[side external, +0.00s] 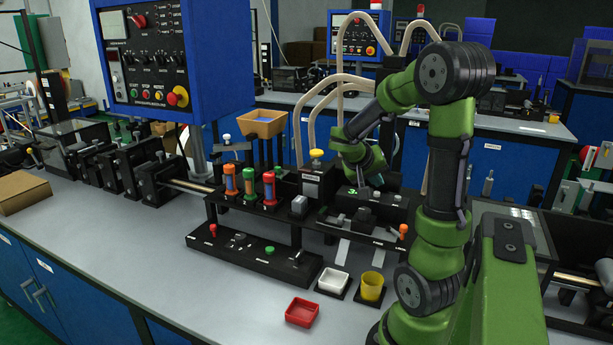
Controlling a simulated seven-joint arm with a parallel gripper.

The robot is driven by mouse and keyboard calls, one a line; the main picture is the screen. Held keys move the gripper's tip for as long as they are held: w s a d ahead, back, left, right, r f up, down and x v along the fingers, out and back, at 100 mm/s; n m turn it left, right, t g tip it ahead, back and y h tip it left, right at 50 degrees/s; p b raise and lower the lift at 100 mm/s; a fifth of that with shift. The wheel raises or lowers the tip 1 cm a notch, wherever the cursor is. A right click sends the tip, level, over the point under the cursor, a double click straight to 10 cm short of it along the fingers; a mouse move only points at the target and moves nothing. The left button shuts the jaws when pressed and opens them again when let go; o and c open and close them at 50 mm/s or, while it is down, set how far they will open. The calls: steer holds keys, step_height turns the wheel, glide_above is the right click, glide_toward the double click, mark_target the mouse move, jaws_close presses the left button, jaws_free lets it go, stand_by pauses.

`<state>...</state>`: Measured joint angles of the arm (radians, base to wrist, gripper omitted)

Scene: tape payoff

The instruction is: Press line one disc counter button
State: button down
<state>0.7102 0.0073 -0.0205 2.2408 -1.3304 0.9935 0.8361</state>
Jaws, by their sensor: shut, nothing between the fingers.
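A black box with a small lit green display (353,191) stands on the bench fixture and looks like the disc counter. Its button is too small or hidden to tell apart. My gripper (376,182) is shut and empty, pointing down close over the top of this box, just right of the display. My forearm and wrist hide part of the area behind it. Whether the fingertips touch the box I cannot tell.
Left of the box stand colored tubes (249,183), a yellow knob (316,154) and an orange hopper (262,123). A red tray (302,312), white tray (333,281) and yellow cup (371,286) sit in front. A blue control panel (150,55) rises at left.

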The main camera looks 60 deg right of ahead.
steer(key=shift+f, duration=0.15)
steer(key=shift+f, duration=0.3)
steer(key=shift+f, duration=0.45)
stand_by(1.0)
steer(key=shift+r, duration=0.9)
steer(key=shift+r, duration=2.5)
